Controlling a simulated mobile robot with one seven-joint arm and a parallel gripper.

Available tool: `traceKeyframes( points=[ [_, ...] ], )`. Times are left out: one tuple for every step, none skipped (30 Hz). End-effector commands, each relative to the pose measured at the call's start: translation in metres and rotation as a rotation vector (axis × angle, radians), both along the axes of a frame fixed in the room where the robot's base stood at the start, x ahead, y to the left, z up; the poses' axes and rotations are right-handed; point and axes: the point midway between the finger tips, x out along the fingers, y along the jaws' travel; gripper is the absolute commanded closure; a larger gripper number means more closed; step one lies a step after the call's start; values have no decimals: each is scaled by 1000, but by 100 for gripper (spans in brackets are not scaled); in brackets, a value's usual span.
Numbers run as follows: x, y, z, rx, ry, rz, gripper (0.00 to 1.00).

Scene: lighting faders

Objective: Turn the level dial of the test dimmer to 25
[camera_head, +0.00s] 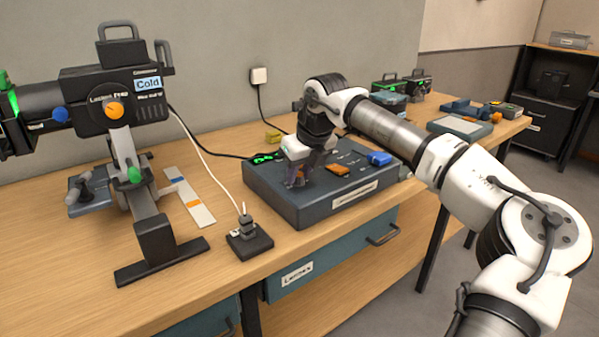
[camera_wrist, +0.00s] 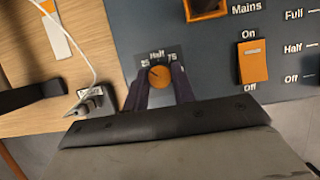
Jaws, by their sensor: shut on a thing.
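The test dimmer (camera_head: 305,208) is a dark grey box with a sloped top on the wooden bench. In the wrist view its panel (camera_wrist: 215,65) shows a small orange level dial (camera_wrist: 159,76) below a scale reading 25, Half and 75. A dark pointer line on the dial appears to slant up and left, towards the 25 side; the exact reading is too small to tell. My gripper (camera_wrist: 160,82) is shut on the dial, one dark finger on each side. In the head view my gripper (camera_head: 297,178) reaches down to the panel's left part and hides the dial.
On the panel are an orange Mains switch (camera_wrist: 252,62), Full/Half/Off marks and a blue part (camera_head: 379,159). A black socket block (camera_head: 249,237) with a white cable stands left of the dimmer. A large lamp (camera_head: 115,100) marked Cold stands at the left.

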Motion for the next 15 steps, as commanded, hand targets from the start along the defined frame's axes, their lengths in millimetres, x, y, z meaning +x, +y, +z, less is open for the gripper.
traceKeyframes(
  points=[
    [0,0,0,-2,2,0,97],
    [0,0,0,-2,2,0,97],
    [0,-1,0,-2,2,0,73],
    [0,0,0,-2,2,0,69],
    [0,0,0,-1,2,0,65],
    [0,0,0,-1,2,0,60],
    [0,0,0,-1,2,0,56],
    [0,0,0,-1,2,0,52],
    [0,0,0,-1,1,1,52],
    [0,0,0,-1,1,1,52],
    [0,0,0,-1,1,1,52],
    [0,0,0,-1,1,1,52],
    [0,0,0,-1,1,1,52],
    [0,0,0,-1,1,1,52],
    [0,0,0,-1,1,1,52]
  ],
)
